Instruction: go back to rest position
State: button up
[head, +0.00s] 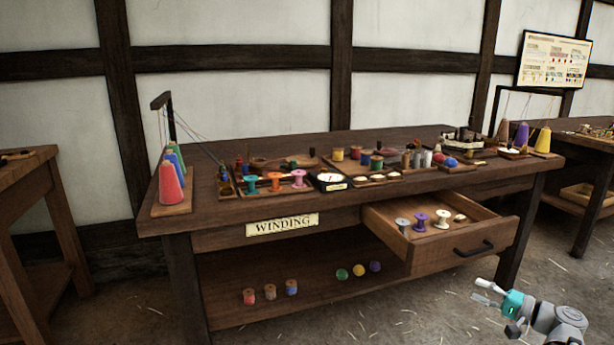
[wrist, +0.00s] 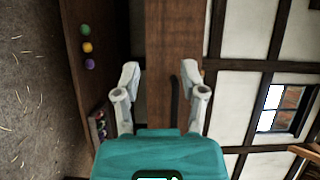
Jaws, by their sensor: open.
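My gripper (head: 487,293) is at the lower right of the head view, in front of the winding bench (head: 375,209) and below its open drawer (head: 462,255). It is open, and nothing shows between its fingers. In the wrist view my gripper (wrist: 158,85) has its two pale fingers apart, with the drawer front and its dark handle (wrist: 174,97) beyond them. In the head view the gripper and the drawer handle (head: 473,248) are apart.
The drawer juts out and holds several spools (head: 420,221). The lower shelf carries wound spools (head: 270,291) and small balls (head: 358,270). Thread cones (head: 171,183) and trays crowd the benchtop. Another table (head: 25,170) stands left. The floor in front is clear apart from straw.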

jog(key=w+a+f+n+g+h+p, duration=0.1)
jog(key=a+f+n+g, duration=0.2)
jog(key=a, duration=0.5)
jog(key=a+f+g+h+p, duration=0.1)
jog(key=a+f+g+h, duration=0.1)
jog(key=a+f+g, duration=0.35)
jog(key=s+a+f+n+g+h+p, duration=0.25)
jog(key=s+a+h, duration=0.2)
jog(key=a, duration=0.25)
jog(key=s+a+f+n+g+h+p, duration=0.1)
jog(key=s+a+f+n+g+h, duration=0.15)
jog(key=a+h, duration=0.45)
notch_tip(320, 180, up, 38)
jog(key=y+p, duration=0.1)
jog(key=p, duration=3.6)
jog(key=shift+s+a+t+p, duration=0.2)
jog(key=shift+t+p, duration=0.1)
jog(key=shift+t, duration=0.15)
jog(key=shift+y, duration=0.25)
